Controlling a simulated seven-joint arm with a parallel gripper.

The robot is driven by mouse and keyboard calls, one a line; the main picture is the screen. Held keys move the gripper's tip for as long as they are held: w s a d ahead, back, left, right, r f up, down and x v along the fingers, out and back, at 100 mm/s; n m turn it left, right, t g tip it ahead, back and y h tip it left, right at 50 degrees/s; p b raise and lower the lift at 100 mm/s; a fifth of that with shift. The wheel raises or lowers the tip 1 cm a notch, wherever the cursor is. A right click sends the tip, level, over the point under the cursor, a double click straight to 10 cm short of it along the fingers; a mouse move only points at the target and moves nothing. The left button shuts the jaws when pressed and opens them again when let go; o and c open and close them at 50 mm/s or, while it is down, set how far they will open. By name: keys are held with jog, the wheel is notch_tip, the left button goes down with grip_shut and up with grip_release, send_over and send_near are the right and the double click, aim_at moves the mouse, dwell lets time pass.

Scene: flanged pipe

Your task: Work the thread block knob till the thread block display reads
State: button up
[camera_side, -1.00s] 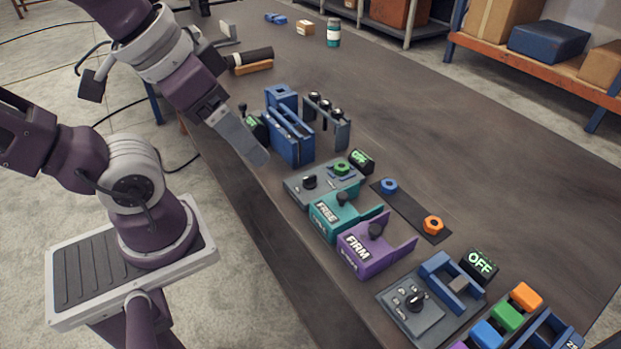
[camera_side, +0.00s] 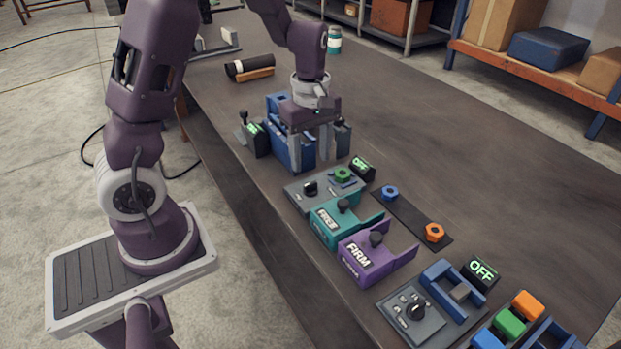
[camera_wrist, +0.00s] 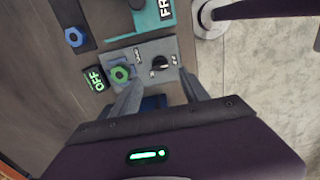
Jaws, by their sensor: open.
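The thread block (camera_side: 322,197) is a grey plate with a black knob (camera_side: 310,188) and a green hex nut (camera_side: 343,174) on it. Its dark display (camera_side: 362,168) at the back right reads OFF in green. My gripper (camera_side: 310,161) points down with its fingers apart and empty, by the blue rack and just behind the plate. In the wrist view, the knob (camera_wrist: 160,63) shows ahead between the fingertips (camera_wrist: 159,79), apart from them. The green nut (camera_wrist: 120,74) and the OFF display (camera_wrist: 96,79) lie to the left there.
A teal FREE block (camera_side: 340,222) and a purple FIRM block (camera_side: 375,258) stand in front of the plate. A blue rack (camera_side: 285,145) stands behind it, partly hidden by my gripper. Blue (camera_side: 390,193) and orange (camera_side: 434,232) nuts sit on a dark strip.

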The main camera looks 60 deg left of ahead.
aim_at(310, 183)
notch_tip(310, 183, down, 7)
grip_shut()
dwell(0.4)
